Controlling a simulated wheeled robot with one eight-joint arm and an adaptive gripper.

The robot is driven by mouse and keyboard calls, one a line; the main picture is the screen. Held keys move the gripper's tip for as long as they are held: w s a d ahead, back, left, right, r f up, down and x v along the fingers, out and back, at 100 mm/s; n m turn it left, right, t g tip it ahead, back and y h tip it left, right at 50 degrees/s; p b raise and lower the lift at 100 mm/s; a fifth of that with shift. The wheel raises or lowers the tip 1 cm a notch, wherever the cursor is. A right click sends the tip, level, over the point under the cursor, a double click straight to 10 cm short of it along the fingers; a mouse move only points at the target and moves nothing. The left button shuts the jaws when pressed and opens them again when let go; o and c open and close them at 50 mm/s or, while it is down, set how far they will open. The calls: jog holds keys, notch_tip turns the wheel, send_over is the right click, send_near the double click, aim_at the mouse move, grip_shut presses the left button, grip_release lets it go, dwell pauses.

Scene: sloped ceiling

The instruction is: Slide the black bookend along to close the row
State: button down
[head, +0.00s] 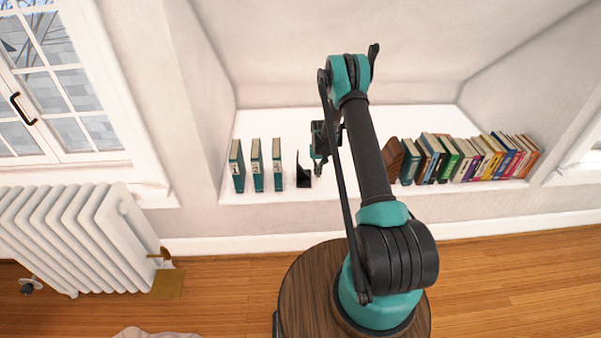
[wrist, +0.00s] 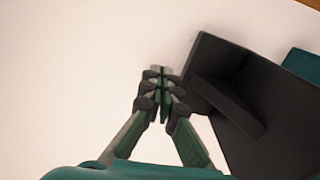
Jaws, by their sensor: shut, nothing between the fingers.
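The black bookend (head: 303,175) stands on the white shelf, just right of a short row of teal books (head: 257,166). A small gap shows between the bookend and the rightmost teal book. My gripper (head: 317,168) is shut and empty, just to the right of the bookend in the head view. In the wrist view the closed fingertips (wrist: 160,72) are beside the bookend (wrist: 235,100), close to its upright plate; I cannot tell whether they touch. A bit of a teal book (wrist: 302,66) shows behind it.
A long row of mixed books (head: 470,158) with a brown bookend (head: 393,157) at its left end stands on the right of the shelf (head: 270,121). My arm hides part of the shelf between. A window and white radiator (head: 85,230) are at left.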

jog(key=shift+f, duration=0.1)
jog(key=shift+f, duration=0.75)
jog(key=shift+a, duration=0.1)
